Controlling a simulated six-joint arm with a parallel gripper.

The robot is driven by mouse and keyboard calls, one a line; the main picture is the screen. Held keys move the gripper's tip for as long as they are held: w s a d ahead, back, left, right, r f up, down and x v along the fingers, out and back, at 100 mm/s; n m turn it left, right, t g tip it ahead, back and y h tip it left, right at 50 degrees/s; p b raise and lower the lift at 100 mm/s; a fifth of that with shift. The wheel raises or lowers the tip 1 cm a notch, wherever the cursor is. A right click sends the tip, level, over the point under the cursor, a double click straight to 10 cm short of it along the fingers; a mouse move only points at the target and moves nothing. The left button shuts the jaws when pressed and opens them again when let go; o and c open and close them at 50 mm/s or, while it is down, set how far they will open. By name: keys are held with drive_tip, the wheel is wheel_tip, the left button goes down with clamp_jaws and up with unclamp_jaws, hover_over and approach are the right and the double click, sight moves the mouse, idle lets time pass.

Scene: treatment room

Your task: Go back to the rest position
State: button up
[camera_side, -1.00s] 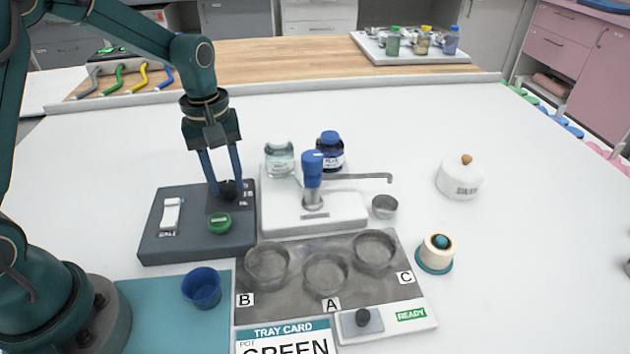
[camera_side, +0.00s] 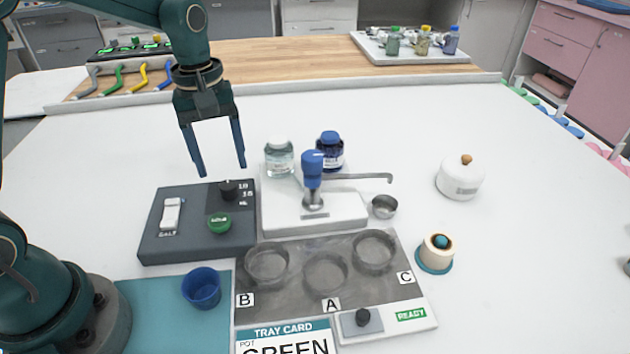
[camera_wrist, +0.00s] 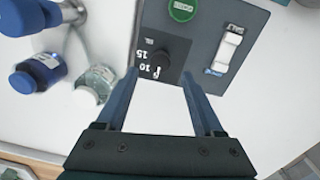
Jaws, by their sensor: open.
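My gripper (camera_side: 222,172) is open and empty, raised above the back edge of the dark control box (camera_side: 160,240). In the wrist view its two fingers (camera_wrist: 165,88) are spread, with the box's black knob (camera_wrist: 160,62) and bare white table between and beyond them. The knob also shows in the side view (camera_side: 230,189), below the fingers and apart from them. The box carries a green button (camera_side: 219,223) and a white rocker switch (camera_side: 172,213).
A dispenser with a blue-topped pump (camera_side: 312,170) stands right of the box, with a clear jar (camera_side: 279,158) and a blue jar (camera_side: 330,152) behind it. A grey tray (camera_side: 300,300) with wells B, A, C and a blue cup (camera_side: 202,288) lie in front.

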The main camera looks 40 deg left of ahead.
drive_tip(key=shift+r, duration=0.35)
drive_tip(key=s+d+r+m+t, duration=0.35)
drive_tip(key=s+r, duration=0.25)
drive_tip(key=r, duration=0.3)
drive_tip(key=s+d+f+m+t, duration=0.1)
drive_tip(key=s+f+m, duration=0.2)
drive_tip(key=s+m, duration=0.4)
drive_tip(key=shift+s+d+t, duration=0.25)
drive_tip(key=shift+s+t, duration=0.1)
drive_tip(key=shift+s, duration=0.25)
